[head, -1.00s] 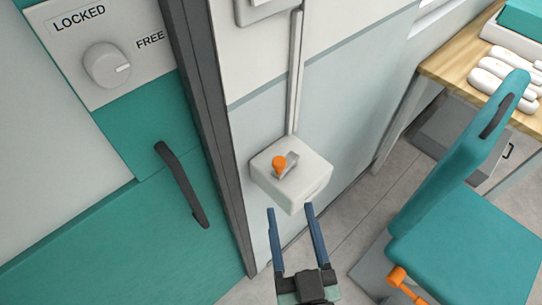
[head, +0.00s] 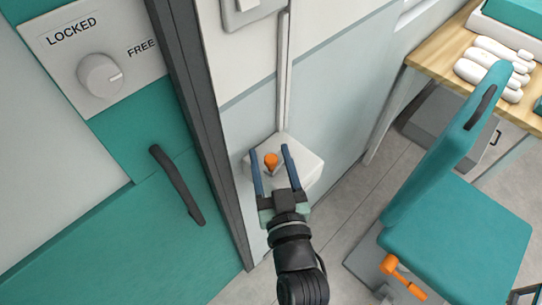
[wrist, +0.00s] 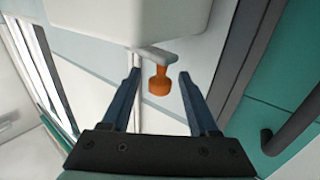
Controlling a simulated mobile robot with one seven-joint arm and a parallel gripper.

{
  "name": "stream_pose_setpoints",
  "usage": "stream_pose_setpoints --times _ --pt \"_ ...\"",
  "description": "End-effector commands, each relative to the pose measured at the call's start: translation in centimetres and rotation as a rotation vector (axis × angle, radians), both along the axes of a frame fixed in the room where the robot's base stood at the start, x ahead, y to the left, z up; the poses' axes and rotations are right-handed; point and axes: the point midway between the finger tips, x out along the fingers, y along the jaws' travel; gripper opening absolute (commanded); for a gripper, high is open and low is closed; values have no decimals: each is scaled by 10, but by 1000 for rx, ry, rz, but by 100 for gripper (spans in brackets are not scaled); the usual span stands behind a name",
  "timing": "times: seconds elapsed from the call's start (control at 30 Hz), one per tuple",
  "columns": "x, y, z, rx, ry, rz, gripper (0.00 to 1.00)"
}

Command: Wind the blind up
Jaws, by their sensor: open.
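The blind itself is not identifiable in these views. A white box (head: 312,168) is fixed low on the wall, with a small grey crank arm and an orange knob (head: 271,160) on it. In the wrist view the orange knob (wrist: 159,82) hangs from the pale crank arm (wrist: 157,56), below the white box (wrist: 125,22). My gripper (head: 270,151) is open, its two blue fingers on either side of the knob in the head view. In the wrist view, the fingers (wrist: 159,73) flank the knob with gaps on both sides. No contact shows.
A teal door with a dark handle (head: 177,186) and a lock dial (head: 100,75) is at the left. A teal chair (head: 460,235) with an orange lever (head: 402,275) stands at the right. A wooden table (head: 440,65) holds white foot shapes behind it.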

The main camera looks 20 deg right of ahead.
Motion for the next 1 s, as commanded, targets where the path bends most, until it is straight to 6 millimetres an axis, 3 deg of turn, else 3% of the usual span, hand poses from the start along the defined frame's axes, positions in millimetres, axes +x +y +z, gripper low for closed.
stream_pose_setpoints --times 0.17,0.2,0.53,1.0 --pt "0 0 0 0 0 0 60" --pt "0 0 0 0 0 0 57" --pt "0 0 0 0 0 0 0" --pt "-1 -5 3 7 9 -61 0"
